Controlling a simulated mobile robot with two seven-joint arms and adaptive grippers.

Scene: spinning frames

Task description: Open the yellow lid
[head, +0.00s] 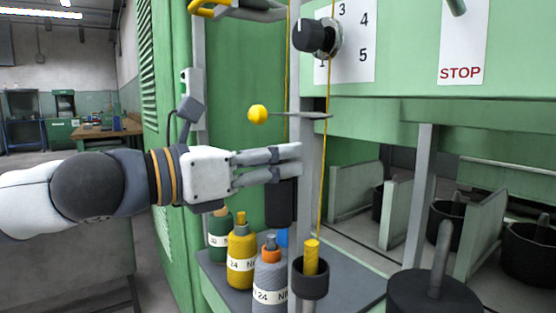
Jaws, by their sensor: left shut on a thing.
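A yellow bottle (241,258) with a yellow cap (240,218) stands on the grey shelf, between a green bottle and a grey one. A yellow-topped piece (312,257) sits in a black cup at the grey post. I cannot tell which yellow part is the lid. My left gripper (300,162) reaches in from the left above the bottles, its fingertips at the grey post (307,190). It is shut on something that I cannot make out. A dark upright piece (281,203) shows just below the fingers. My right gripper is not in view.
The green machine has a black knob (310,36) and a STOP label (461,73). A yellow ball knob (257,115) on a rod is just above my fingers. Yellow strands run down beside the post. Black cans (432,296) stand at the right. Open floor lies left.

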